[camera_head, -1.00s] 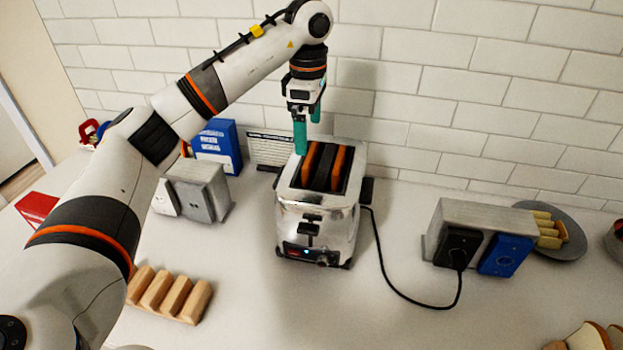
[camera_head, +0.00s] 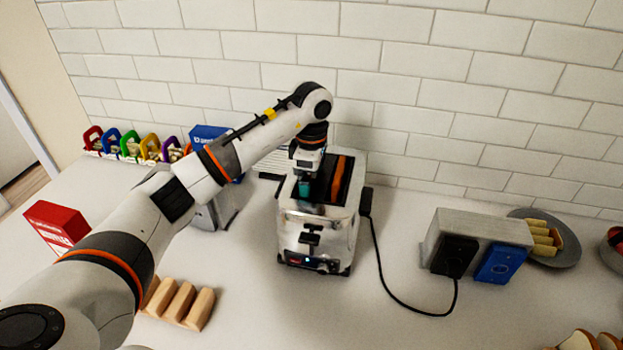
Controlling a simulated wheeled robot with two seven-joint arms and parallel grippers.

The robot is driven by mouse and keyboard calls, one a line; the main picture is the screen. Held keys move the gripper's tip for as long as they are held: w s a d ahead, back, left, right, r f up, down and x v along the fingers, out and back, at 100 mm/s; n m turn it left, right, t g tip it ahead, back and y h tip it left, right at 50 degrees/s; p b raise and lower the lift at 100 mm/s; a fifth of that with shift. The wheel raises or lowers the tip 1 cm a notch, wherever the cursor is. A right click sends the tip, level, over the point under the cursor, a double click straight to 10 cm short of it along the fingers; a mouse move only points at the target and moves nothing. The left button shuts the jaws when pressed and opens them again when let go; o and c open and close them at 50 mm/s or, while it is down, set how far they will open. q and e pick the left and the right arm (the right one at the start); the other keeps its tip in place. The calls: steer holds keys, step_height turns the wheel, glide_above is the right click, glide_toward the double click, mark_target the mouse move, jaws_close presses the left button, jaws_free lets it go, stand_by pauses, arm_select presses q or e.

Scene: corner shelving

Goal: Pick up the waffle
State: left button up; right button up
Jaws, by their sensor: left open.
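A shiny metal toaster (camera_head: 309,228) stands on the counter with two slots on top. An orange-brown waffle slice (camera_head: 339,180) shows in its right slot. My left gripper (camera_head: 304,190), with teal fingers, points down at the left slot of the toaster. Its jaws are open. The gripper covers the left slot, so the second orange-brown slice there is mostly hidden. I cannot tell whether the fingers touch that slice. My right gripper is not in view.
A black cord runs from the toaster to a grey socket block (camera_head: 478,240). Wooden blocks (camera_head: 178,303) lie at the front left, and a red box (camera_head: 57,225) stands farther left. A grey plate (camera_head: 568,250) is at the right. The front middle counter is clear.

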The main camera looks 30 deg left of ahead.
arm_select(q)
steer(key=shift+c, duration=0.3)
steer(key=c, duration=0.6)
steer(key=shift+o, duration=0.2)
